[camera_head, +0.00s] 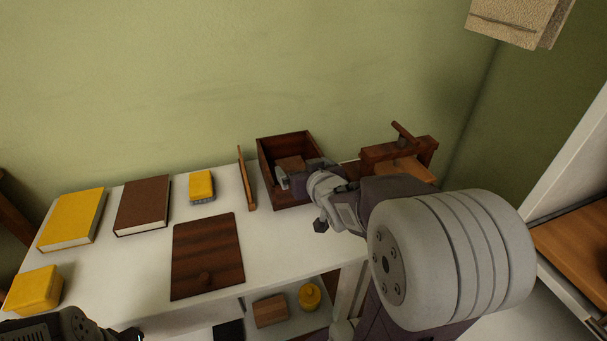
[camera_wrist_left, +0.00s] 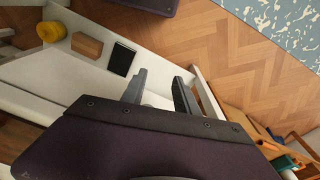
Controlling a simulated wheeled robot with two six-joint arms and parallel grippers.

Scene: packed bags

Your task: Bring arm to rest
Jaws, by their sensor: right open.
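My right arm reaches in from the right in the head view. Its open gripper (camera_head: 300,178) is at the open dark wooden box (camera_head: 267,150), partly over its inside. A small brown block (camera_head: 291,163) shows in the box beside the fingers; whether they touch it I cannot tell. My left gripper (camera_wrist_left: 160,92) has its two fingers apart with nothing between them in the left wrist view. Part of the left arm shows at the bottom left of the head view.
On the white table (camera_head: 110,268) lie a yellow book (camera_head: 72,218), a brown book (camera_head: 142,204), a yellow brush (camera_head: 201,186), a yellow box (camera_head: 35,289), a dark wooden lid (camera_head: 208,255) and a wooden stick (camera_head: 246,180). A wooden clamp-like thing (camera_head: 398,151) stands right of the box.

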